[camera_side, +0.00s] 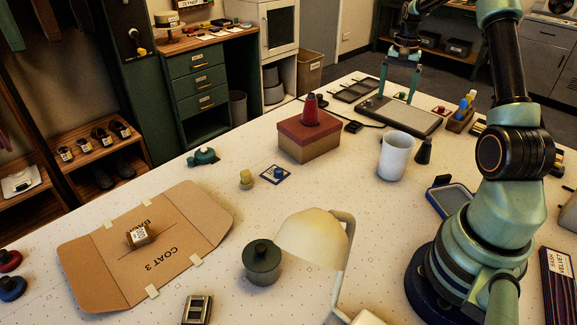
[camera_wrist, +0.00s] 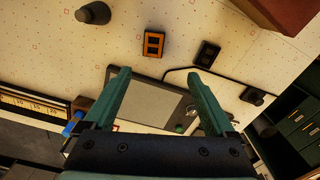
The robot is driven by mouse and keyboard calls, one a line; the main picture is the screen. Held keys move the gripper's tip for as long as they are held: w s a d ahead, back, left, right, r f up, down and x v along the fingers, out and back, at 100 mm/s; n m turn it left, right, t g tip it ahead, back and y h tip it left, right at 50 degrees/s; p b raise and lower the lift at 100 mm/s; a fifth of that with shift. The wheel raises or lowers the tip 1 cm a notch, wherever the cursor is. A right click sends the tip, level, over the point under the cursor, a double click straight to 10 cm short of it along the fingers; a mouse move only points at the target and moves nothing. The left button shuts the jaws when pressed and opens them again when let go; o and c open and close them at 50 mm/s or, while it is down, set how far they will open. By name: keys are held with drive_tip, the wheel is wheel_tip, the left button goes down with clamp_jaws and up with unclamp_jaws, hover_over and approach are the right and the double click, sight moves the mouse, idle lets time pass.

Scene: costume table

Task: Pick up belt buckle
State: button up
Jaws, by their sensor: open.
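In the wrist view, an orange-brown rectangular frame with a crossbar, which looks like a belt buckle (camera_wrist: 154,43), lies flat on the patterned table beyond my fingertips. I cannot make it out in the side view, where the white cup may hide it. A metallic slotted piece (camera_side: 197,309), also buckle-like, lies at the front edge of the side view. My gripper (camera_side: 398,98) is open and empty, fingers pointing down over the grey tablet at the far side of the table. In the wrist view my gripper (camera_wrist: 160,74) has its fingers wide apart, short of the orange frame.
A white cup (camera_side: 395,157) and a dark cone (camera_side: 424,151) stand near the tablet (camera_side: 420,118). A red-topped box (camera_side: 309,142) carries a red spool. A small black block (camera_wrist: 207,55) and a cable lie beside the orange frame. A lamp (camera_side: 313,238) stands in front.

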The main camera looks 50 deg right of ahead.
drive_tip(key=shift+m, duration=0.3)
drive_tip(key=f, duration=0.2)
drive_tip(key=d+f, duration=0.1)
drive_tip(key=f, duration=0.5)
drive_tip(key=shift+s+d, duration=0.15)
drive_tip(key=shift+s, duration=0.25)
drive_tip(key=shift+s+d+f, duration=0.1)
drive_tip(key=shift+f, duration=1.25)
drive_tip(key=shift+d+f, duration=0.1)
drive_tip(key=shift+f, duration=1.25)
clamp_jaws()
drive_tip(key=shift+r, duration=0.1)
